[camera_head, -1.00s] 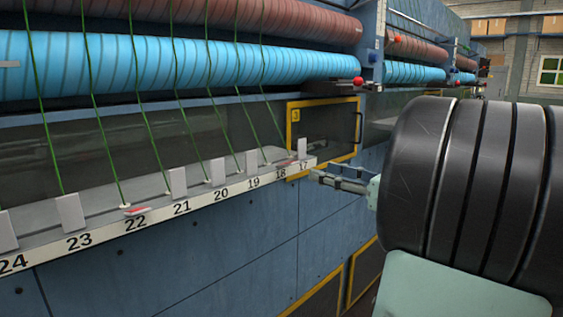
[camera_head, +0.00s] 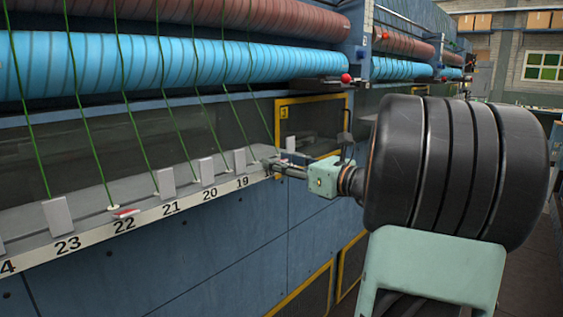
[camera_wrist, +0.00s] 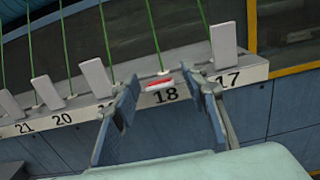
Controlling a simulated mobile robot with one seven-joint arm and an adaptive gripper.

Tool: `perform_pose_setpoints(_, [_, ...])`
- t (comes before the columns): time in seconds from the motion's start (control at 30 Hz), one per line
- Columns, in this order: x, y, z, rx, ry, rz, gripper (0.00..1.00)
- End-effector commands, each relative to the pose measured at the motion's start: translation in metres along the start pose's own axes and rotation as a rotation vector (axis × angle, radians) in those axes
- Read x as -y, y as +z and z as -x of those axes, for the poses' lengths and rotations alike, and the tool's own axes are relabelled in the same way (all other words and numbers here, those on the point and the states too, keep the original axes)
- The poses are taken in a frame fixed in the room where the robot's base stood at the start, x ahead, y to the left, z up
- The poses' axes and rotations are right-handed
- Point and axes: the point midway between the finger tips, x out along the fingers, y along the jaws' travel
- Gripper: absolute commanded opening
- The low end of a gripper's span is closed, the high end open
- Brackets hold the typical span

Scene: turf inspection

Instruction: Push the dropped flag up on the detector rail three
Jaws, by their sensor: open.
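The detector rail (camera_head: 95,243) is a pale numbered ledge with upright grey flags. In the wrist view, the flag at 18 (camera_wrist: 159,84) lies flat, showing red and white, at the foot of a green thread. Upright flags stand at 17 (camera_wrist: 224,45) and 19 (camera_wrist: 95,76). My gripper (camera_wrist: 161,79) is open, its fingers apart to either side of the dropped flag; contact cannot be told. In the head view my gripper (camera_head: 272,168) is at the rail's far end and hides flag 18. Another flag lies flat at 22 (camera_head: 126,212).
Blue rollers (camera_head: 170,66) and green threads are above the rail. A yellow-framed panel (camera_head: 310,122) stands behind its far end. Blue machine panels (camera_head: 190,255) lie below the rail. Free floor shows at the lower right.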

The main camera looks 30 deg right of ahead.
Motion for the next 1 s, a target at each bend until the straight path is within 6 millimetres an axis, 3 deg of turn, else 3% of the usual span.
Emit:
perform_pose_setpoints(0.07, [0.0,0.0,0.0,0.0,0.0,0.0,0.41])
perform_pose_setpoints(0.43, [0.0,0.0,0.0,0.0,0.0,0.0,0.0])
perform_pose_setpoints(1.0, [-0.001,0.015,-0.003,-0.124,0.003,0.002,0.0])
